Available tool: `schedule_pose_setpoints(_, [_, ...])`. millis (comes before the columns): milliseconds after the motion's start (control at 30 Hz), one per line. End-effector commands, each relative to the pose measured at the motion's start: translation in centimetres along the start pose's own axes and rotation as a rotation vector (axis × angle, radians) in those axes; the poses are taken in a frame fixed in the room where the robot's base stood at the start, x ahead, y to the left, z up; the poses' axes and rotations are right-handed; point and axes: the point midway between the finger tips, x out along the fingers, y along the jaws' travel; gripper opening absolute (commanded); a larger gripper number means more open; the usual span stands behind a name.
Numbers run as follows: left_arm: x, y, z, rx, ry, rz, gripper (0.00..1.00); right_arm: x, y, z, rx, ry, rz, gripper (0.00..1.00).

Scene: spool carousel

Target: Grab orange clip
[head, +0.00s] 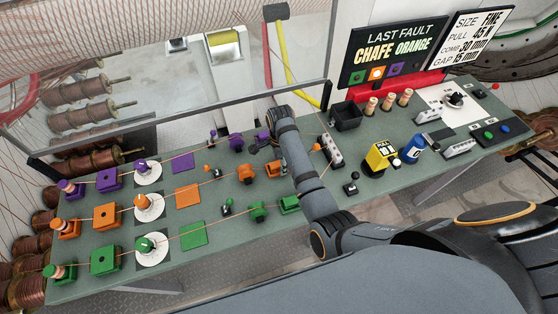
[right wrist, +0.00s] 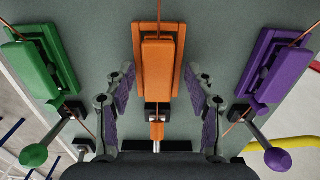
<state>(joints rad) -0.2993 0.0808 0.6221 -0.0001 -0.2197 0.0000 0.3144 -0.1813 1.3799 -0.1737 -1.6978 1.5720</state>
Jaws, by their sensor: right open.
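The orange clip (right wrist: 158,65) is in the middle of the right wrist view, a block on a wider orange base with a thin wire running into it. My right gripper (right wrist: 160,88) is open, with one finger on each side of the clip's lower part and visible gaps to it. In the head view the orange clip (head: 273,169) is beside my right gripper (head: 262,149), partly covered by my arm. Whether the fingers are at the clip's height is hard to tell. My left gripper is out of view.
In the wrist view a green clip (right wrist: 42,70) stands left and a purple clip (right wrist: 280,70) right, each with a ball-ended lever. Wires cross the green table (head: 225,250). A black bin (head: 346,117) and a yellow block (head: 380,156) stand farther right.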

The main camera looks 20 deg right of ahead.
Motion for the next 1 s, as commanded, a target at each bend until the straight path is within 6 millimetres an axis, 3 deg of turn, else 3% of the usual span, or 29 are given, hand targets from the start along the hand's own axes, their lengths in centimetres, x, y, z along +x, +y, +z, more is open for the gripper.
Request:
schedule_pose_setpoints(167, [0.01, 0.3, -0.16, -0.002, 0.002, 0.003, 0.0, 0.04, 0.01, 0.03, 0.0, 0.0, -0.001, 0.55])
schedule_pose_setpoints(600, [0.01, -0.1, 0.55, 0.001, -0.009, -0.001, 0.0, 0.05, 0.02, 0.01, -0.001, 0.0, 0.0, 0.0])
schedule_pose_setpoints(1000, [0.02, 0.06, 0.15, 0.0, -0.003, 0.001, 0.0, -0.53, -0.39, -0.08, -0.005, 0.0, 0.001, 0.0])
